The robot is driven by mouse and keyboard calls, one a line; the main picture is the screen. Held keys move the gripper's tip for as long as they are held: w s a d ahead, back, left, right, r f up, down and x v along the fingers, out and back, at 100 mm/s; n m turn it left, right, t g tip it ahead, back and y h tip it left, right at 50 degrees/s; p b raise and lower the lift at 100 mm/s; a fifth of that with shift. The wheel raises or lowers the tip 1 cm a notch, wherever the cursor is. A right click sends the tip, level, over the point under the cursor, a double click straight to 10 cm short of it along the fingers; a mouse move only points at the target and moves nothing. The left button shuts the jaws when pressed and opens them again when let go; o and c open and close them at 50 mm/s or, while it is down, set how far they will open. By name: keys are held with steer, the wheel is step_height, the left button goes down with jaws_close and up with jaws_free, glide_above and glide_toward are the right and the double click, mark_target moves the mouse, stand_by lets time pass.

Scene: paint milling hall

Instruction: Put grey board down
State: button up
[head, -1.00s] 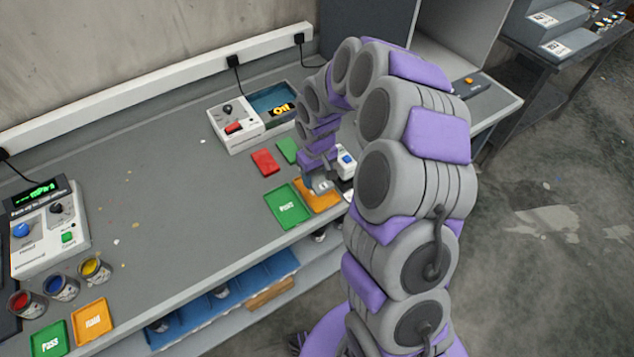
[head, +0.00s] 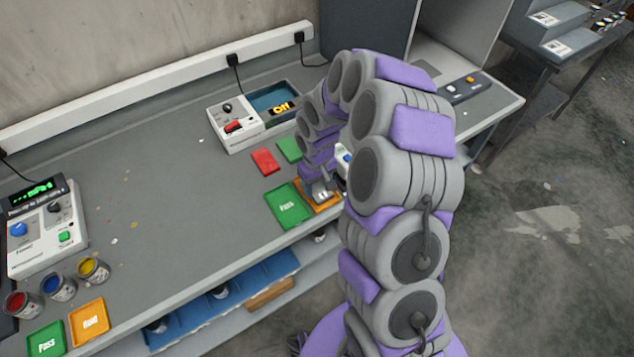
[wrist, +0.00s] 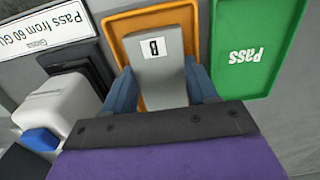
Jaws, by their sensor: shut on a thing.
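The grey board (wrist: 158,72), with a small white label marked with a dark letter, is between the two blue fingers of my gripper (wrist: 163,88) in the wrist view. My gripper is shut on it. The board is over the orange tray (wrist: 128,20); I cannot tell whether it touches the tray floor. In the head view my gripper (head: 322,192) is low over the orange tray (head: 327,207), and my arm hides part of that tray. The green Pass tray (wrist: 258,45) is right beside it, and also shows in the head view (head: 288,207).
A white device with a blue button (wrist: 48,110) and a sign (wrist: 62,30) stand left of the orange tray in the wrist view. Red (head: 264,161) and green (head: 289,149) plates lie behind. The bench (head: 165,190) is clear toward the middle left.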

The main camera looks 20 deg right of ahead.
mark_target(317, 187)
steer(key=o, duration=1.1)
steer(key=shift+o, duration=0.2)
steer(key=shift+w+r, duration=0.15)
steer(key=shift+r, duration=0.45)
steer(key=s+a+r+p, duration=0.1)
steer(key=s+r, duration=0.2)
steer(key=r, duration=0.5)
steer(key=s+r+p, duration=0.1)
steer(key=s+r, duration=0.1)
steer(key=r, duration=0.7)
steer(key=s+r+m+g, duration=0.1)
steer(key=s+r, duration=0.2)
steer(key=s, duration=1.1)
steer(key=s+r+m, duration=0.2)
steer(key=s+r, duration=0.2)
steer(key=s, duration=1.1)
steer(key=shift+s+d+r+m+g, duration=0.3)
steer(key=shift+d+g, duration=0.1)
steer(key=shift+d, duration=0.05)
